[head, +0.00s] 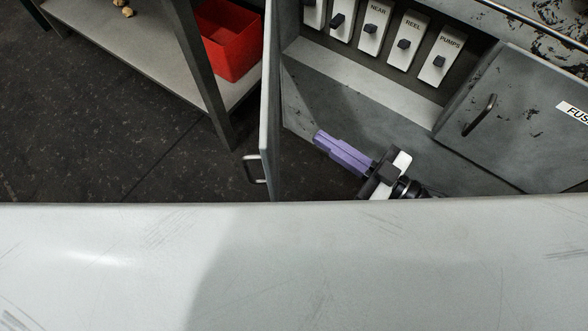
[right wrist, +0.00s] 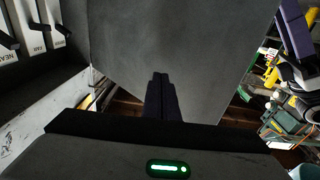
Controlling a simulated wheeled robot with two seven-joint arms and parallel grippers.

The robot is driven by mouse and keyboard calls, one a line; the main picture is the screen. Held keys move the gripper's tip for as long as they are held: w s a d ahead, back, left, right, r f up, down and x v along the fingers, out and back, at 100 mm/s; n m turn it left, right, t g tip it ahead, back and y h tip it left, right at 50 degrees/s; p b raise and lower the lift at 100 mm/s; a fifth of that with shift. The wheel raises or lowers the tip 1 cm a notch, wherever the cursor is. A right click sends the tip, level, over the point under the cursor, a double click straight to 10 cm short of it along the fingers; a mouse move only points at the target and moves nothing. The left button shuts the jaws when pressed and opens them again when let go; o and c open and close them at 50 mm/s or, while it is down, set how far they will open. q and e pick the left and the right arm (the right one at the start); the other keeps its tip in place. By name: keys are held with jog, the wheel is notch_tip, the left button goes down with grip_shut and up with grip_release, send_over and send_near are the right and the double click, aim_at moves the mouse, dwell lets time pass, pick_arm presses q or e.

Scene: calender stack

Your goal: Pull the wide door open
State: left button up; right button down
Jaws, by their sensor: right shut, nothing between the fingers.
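The wide door (head: 270,100) stands swung out from the grey cabinet and shows nearly edge-on in the head view. Its bar handle (head: 254,169) is on the left, outer face. My right gripper (head: 326,143), with purple fingers, is shut and empty on the inner side of the door, its tips pointing toward it with a gap between. In the right wrist view the shut fingers (right wrist: 160,85) show against a broad grey panel (right wrist: 165,45), seemingly the door's inner face. Purple fingers, apparently my left gripper (right wrist: 293,28), show at the upper right there; their opening is unclear.
Switches labelled NEAR, REEL and PUMPS (head: 440,50) sit inside the cabinet. A smaller door (head: 525,110) at right is closed. A red bin (head: 230,40) stands on a shelf (head: 130,35) left of the wide door. A pale scratched surface (head: 300,265) hides the lower view.

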jog(key=s+d+n+g+y, duration=0.3)
jog(key=s+d+n+g, duration=0.4)
jog(key=g, duration=0.5)
jog(key=a, duration=1.4)
jog(key=shift+w+r, duration=0.15)
jog(key=shift+r, duration=0.1)
